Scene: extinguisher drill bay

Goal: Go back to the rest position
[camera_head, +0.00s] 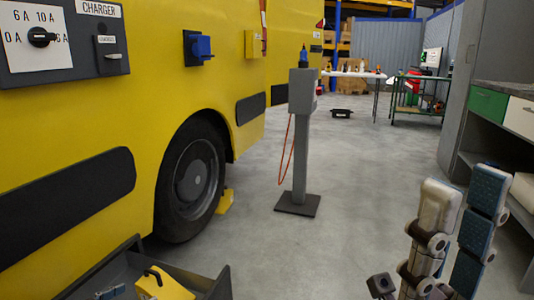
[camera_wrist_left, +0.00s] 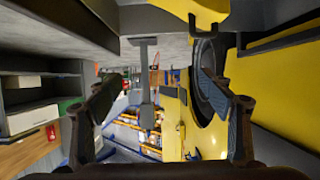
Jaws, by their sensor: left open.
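My right gripper (camera_head: 463,203) is at the lower right of the head view, over the grey floor. Its two fingers stand apart, one showing a blue pad, with nothing seen between them.
A yellow vehicle (camera_head: 60,125) with a charger panel (camera_head: 75,65) fills the left. A dark open bin (camera_head: 215,285) is at the bottom left. A grey post (camera_head: 301,140) stands mid-floor. A counter (camera_head: 505,92) lines the right.

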